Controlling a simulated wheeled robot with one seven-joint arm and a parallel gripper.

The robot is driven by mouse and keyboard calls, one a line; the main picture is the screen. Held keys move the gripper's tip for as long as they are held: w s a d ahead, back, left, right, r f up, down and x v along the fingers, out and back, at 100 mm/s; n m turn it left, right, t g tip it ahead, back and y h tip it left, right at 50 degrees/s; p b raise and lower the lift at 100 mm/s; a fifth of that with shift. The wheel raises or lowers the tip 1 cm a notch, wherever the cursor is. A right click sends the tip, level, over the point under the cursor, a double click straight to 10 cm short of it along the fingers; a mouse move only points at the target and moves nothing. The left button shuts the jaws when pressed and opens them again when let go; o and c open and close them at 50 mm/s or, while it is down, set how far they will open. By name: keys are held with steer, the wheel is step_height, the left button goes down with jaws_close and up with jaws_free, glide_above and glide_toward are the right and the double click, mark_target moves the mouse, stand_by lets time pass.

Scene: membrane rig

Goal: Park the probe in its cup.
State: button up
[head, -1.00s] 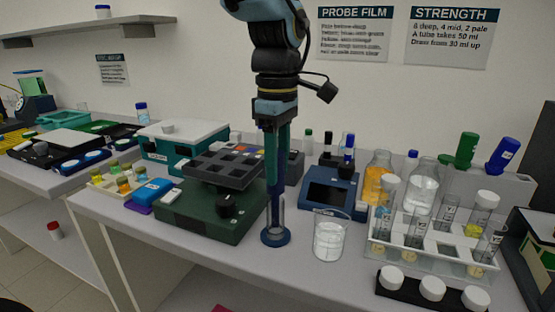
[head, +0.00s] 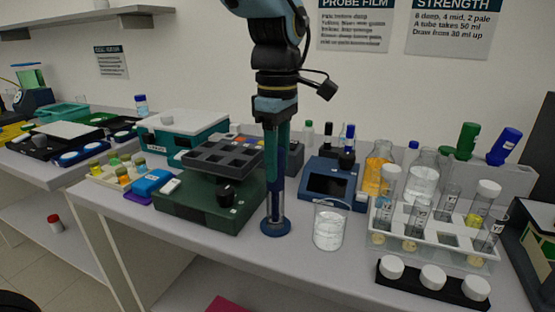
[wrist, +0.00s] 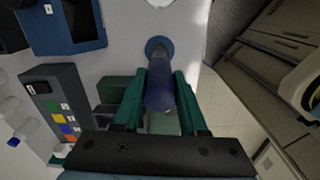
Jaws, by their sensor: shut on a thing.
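My gripper (head: 276,185) points down with its teal fingers shut on the dark blue probe (wrist: 160,88). The probe stands about upright between the fingers in the wrist view. The cup (head: 275,227) has a round blue foot and a clear upright tube, and stands near the bench's front edge. Its blue foot also shows in the wrist view (wrist: 158,46), just beyond the probe. In the head view the fingertips are close above the tube, and the probe's lower part lines up with it. How deep the probe tip sits in the tube is hard to tell.
A beaker of clear liquid (head: 330,226) stands close right of the cup. A green device (head: 208,205) with a grey block tray is close on the left. A blue device (head: 332,183) is behind. A white tube rack (head: 440,240) stands further right.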

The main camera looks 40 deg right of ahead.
steer(key=shift+f, duration=0.2)
steer(key=o, duration=1.2)
step_height(320, 180, up, 11)
steer(key=shift+f+b, duration=0.1)
steer(key=shift+b, duration=0.35)
